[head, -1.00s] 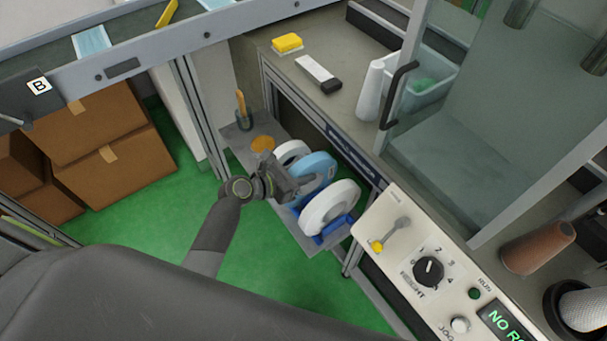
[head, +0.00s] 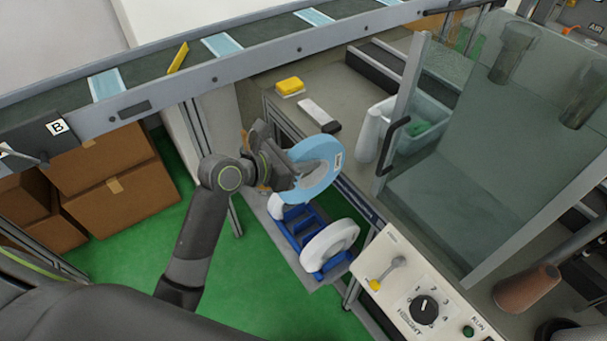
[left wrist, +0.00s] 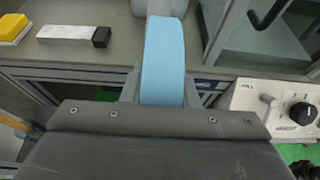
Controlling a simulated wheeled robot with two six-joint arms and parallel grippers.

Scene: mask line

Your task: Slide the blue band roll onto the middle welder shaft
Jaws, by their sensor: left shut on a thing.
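The blue band roll (head: 322,166) is held in my left gripper (head: 296,178), raised above the blue roll rack (head: 297,229). In the left wrist view the blue roll (left wrist: 163,62) stands edge-on between the fingers. A white roll (head: 329,243) sits at the front of the rack, and another white roll (head: 277,205) is partly hidden behind my gripper. Two dark cylinders (head: 514,50) show behind the clear panel at upper right; I cannot tell whether they are the welder shafts. My right gripper is not in view.
The bench's clear guard (head: 440,190) and its black handle (head: 392,144) stand to the right. The control panel (head: 405,285) is at lower right. A yellow sponge (head: 290,86), a white-and-black tool (head: 320,115) and a white cylinder (head: 369,135) are on the bench. A conveyor (head: 250,50) runs behind.

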